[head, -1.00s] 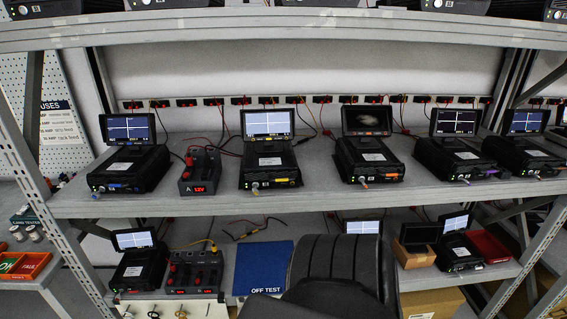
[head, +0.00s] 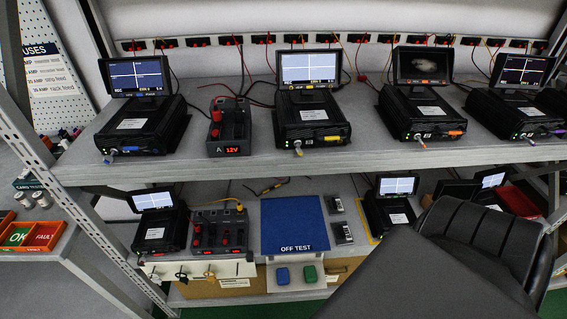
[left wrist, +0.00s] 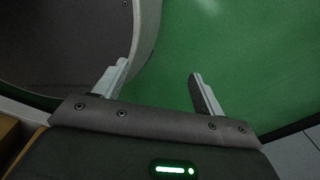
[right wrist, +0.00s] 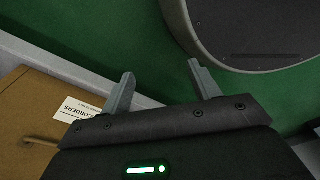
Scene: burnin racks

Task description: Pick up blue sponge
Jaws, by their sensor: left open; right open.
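The blue sponge (head: 282,276) lies on a small pale tray (head: 272,287) at the front of the lower shelf, below the blue OFF TEST mat. A green sponge (head: 310,273) lies just to its right. Neither gripper shows in the head view. In the left wrist view my left gripper (left wrist: 158,85) is open and empty above the green floor. In the right wrist view my right gripper (right wrist: 160,80) is open and empty, with green floor and a cardboard box beyond it. No sponge shows in either wrist view.
The OFF TEST mat (head: 292,225) is flat on the lower shelf, between a red-knobbed power unit (head: 220,230) and a recorder (head: 388,212). A black chair (head: 490,235) blocks the lower right. The upper shelf (head: 240,165) overhangs with several recorders. A cardboard box (right wrist: 40,115) is near my right gripper.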

